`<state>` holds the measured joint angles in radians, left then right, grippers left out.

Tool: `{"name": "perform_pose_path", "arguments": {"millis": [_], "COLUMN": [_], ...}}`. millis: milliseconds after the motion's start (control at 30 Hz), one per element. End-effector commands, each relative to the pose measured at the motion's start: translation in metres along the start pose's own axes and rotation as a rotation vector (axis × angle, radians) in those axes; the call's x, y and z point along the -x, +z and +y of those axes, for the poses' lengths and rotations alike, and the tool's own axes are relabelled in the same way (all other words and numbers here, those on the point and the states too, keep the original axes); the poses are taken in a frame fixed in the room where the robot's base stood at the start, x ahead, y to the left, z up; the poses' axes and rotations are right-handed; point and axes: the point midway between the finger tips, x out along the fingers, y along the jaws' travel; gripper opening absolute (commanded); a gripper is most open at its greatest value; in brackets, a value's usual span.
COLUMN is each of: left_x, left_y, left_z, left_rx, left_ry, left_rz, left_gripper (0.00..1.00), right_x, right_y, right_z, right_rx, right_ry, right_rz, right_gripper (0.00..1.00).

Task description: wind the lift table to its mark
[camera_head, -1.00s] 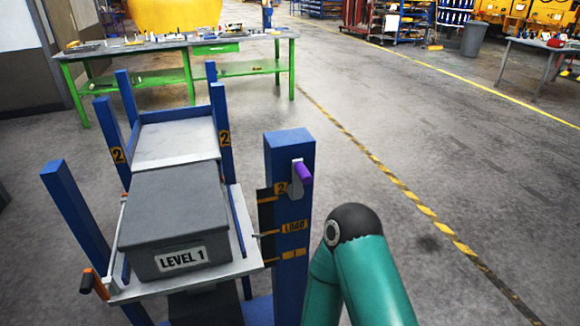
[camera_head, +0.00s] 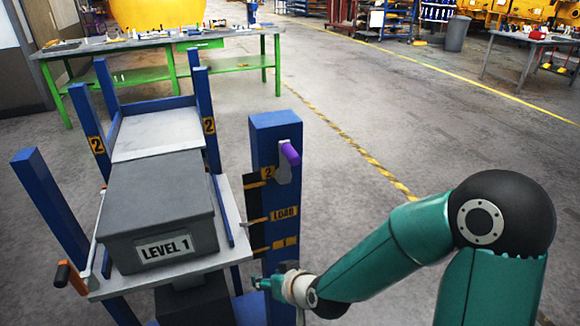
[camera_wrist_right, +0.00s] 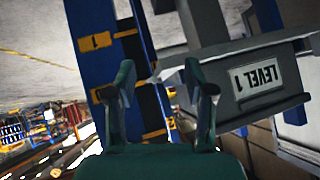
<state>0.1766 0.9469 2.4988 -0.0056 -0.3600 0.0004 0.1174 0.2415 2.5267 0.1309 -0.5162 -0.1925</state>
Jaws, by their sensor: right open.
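The lift table (camera_head: 236,246) is a light grey platform between blue posts, bearing a grey lidded box (camera_head: 157,200) labelled LEVEL 1. The blue scale post (camera_head: 262,140) at its right carries orange marks 2, LOAD (camera_head: 285,213) and 1. A thin pointer at the platform's side lies near LOAD. A purple-handled lever (camera_head: 289,153) sits high on this post, and an orange-handled crank (camera_head: 66,276) at the platform's front left. My right gripper (camera_head: 260,284) is open beside the post's lower part. In the right wrist view its fingers (camera_wrist_right: 160,85) are apart, with post and box beyond.
A grey shelf (camera_head: 160,143) between posts marked 2 stands behind the box. A green-legged workbench (camera_head: 120,50) with small items is farther back. Open floor (camera_head: 370,110) with a yellow-black line lies to the right.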

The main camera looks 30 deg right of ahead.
Motion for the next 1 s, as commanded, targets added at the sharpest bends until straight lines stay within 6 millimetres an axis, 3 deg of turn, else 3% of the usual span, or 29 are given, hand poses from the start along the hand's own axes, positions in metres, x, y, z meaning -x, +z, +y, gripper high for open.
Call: {"name": "perform_pose_path", "arguments": {"millis": [33, 100, 200, 400, 500, 633, 767, 1000], "left_x": [-0.014, -0.022, -0.032, -0.043, -0.045, -0.043, -0.039, -0.034], "left_y": [0.0, 0.0, 0.0, 0.0, 0.0, 0.0, 0.0, 0.0], "left_z": [-0.005, -0.008, -0.011, -0.016, -0.016, -0.016, -0.014, -0.012], "left_rx": [0.0, 0.0, 0.0, 0.0, 0.0, 0.0, 0.0, 0.0], "left_ry": [0.0, 0.0, 0.0, 0.0, 0.0, 0.0, 0.0, 0.0], "left_rz": [0.0, 0.0, 0.0, 0.0, 0.0, 0.0, 0.0, 0.0], "left_gripper": [0.4, 0.4, 0.4, 0.4, 0.4, 0.4, 0.4, 0.4], "right_x": [0.015, 0.044, 0.089, 0.162, 0.181, 0.186, 0.178, 0.144], "right_y": [-0.029, -0.066, -0.108, -0.149, -0.157, -0.163, -0.172, -0.201], "right_z": [0.006, 0.013, 0.022, 0.036, 0.04, 0.041, 0.042, 0.048], "right_rx": [0.006, 0.014, 0.02, 0.017, 0.015, 0.014, 0.014, 0.014], "right_ry": [0.013, 0.034, 0.063, 0.11, 0.122, 0.129, 0.129, 0.128], "right_rz": [0.116, 0.258, 0.438, 0.678, 0.732, 0.754, 0.751, 0.749], "right_gripper": [0.54, 0.54, 0.54, 0.54, 0.54, 0.54, 0.54, 0.54]}}
